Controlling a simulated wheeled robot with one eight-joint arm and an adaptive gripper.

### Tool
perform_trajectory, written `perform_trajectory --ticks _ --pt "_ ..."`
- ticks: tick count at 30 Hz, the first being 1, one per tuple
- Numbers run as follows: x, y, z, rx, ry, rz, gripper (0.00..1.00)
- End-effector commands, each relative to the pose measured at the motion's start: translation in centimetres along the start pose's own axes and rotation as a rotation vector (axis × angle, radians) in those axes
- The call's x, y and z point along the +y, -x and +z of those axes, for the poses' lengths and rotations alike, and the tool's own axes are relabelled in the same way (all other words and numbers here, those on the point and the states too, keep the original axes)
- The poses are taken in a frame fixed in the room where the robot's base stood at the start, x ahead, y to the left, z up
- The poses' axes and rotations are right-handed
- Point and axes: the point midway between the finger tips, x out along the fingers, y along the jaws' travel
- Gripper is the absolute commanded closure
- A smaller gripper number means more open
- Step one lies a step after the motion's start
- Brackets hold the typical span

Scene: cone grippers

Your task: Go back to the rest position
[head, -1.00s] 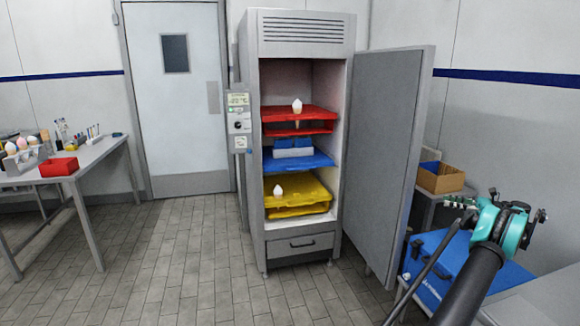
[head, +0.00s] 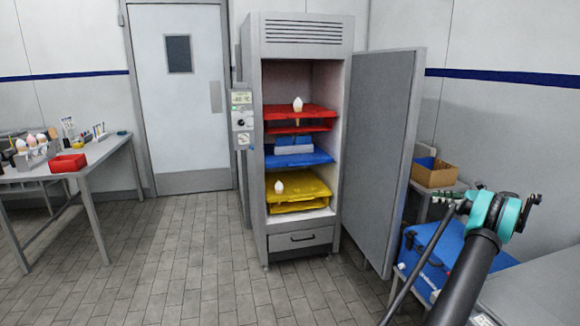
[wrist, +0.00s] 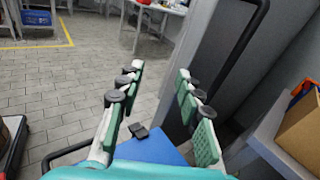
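My gripper (head: 446,200) is at the right of the head view, raised beside the open cabinet door and above the blue box. In the wrist view my gripper (wrist: 160,72) has its two green fingers apart with nothing between them. The arm is dark with a teal wrist. The open grey cabinet (head: 293,150) stands in the middle, with red (head: 320,111), blue (head: 310,160) and yellow (head: 312,188) trays inside. A white cone-shaped item (head: 297,104) stands at the red tray. A similar one (head: 279,187) is at the yellow tray.
The cabinet door (head: 385,150) is swung open toward my arm. A blue box (head: 432,252) and a cardboard box (head: 434,174) are at the right. A table (head: 100,160) with a red bin (head: 68,163) and cones is at the left. The tiled floor (head: 190,260) between is clear.

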Motion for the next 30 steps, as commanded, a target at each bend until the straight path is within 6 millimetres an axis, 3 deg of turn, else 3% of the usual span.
perform_trajectory --ticks 8,14,21,30 --pt "1.1 -6.2 1.9 0.112 0.087 0.024 0.64" --pt "4.3 -13.2 3.6 0.257 0.218 0.074 0.64" --pt "10.9 -20.7 4.7 0.446 0.424 0.169 0.64" --pt "22.1 -26.6 4.5 0.662 0.727 0.343 0.64"
